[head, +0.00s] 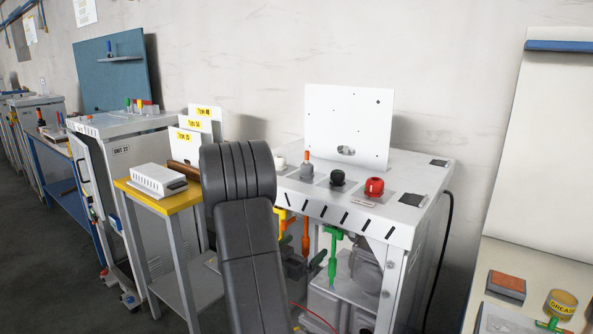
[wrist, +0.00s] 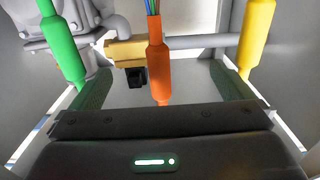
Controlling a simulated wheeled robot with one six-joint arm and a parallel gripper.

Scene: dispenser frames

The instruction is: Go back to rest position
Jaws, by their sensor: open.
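My gripper (head: 302,252) is open inside the white dispenser frame (head: 345,213), below its top panel. In the wrist view my two dark fingers (wrist: 162,82) stand wide apart, one on each side of an orange nozzle (wrist: 157,60). The orange nozzle hangs between them with a gap on both sides, and it also shows in the head view (head: 306,232). A green nozzle (wrist: 63,45) hangs outside the left finger and a yellow nozzle (wrist: 256,38) outside the right one. My dark arm hides part of the frame's left side in the head view.
Knobs, one red (head: 374,187) and one black (head: 337,178), sit on the frame's top. A yellow-topped stand (head: 150,195) with a white box is close on the left. A bench with a grease can (head: 561,303) stands at right. Grey pipework (wrist: 200,43) lies behind the nozzles.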

